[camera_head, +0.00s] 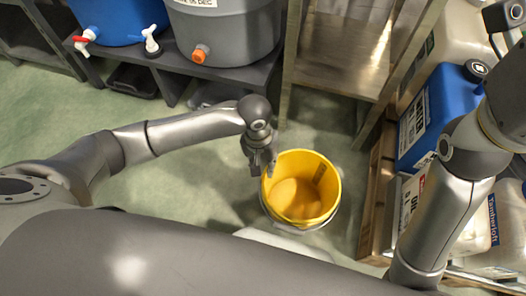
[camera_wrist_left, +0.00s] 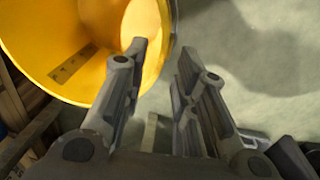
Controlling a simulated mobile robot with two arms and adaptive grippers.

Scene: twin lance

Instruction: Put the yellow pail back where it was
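The yellow pail (camera_head: 302,190) stands upright on the green floor in the head view, open at the top, and it looks empty. My left gripper (camera_head: 262,168) is at the pail's left rim, pointing down. In the left wrist view the pail (camera_wrist_left: 75,45) fills the upper left. The left gripper's fingers (camera_wrist_left: 160,75) are apart there, with bare floor showing between them. One finger overlaps the pail's rim and the other is over the floor outside; I cannot tell whether either touches. My right arm is at the right, but its gripper fingers do not show.
A metal stand (camera_head: 340,50) is behind the pail. A dark bench (camera_head: 235,82) holds blue (camera_head: 118,15) and grey (camera_head: 225,35) drink coolers. A wooden pallet (camera_head: 372,215) with a blue canister (camera_head: 432,112) is close on the right. Floor left of the pail is free.

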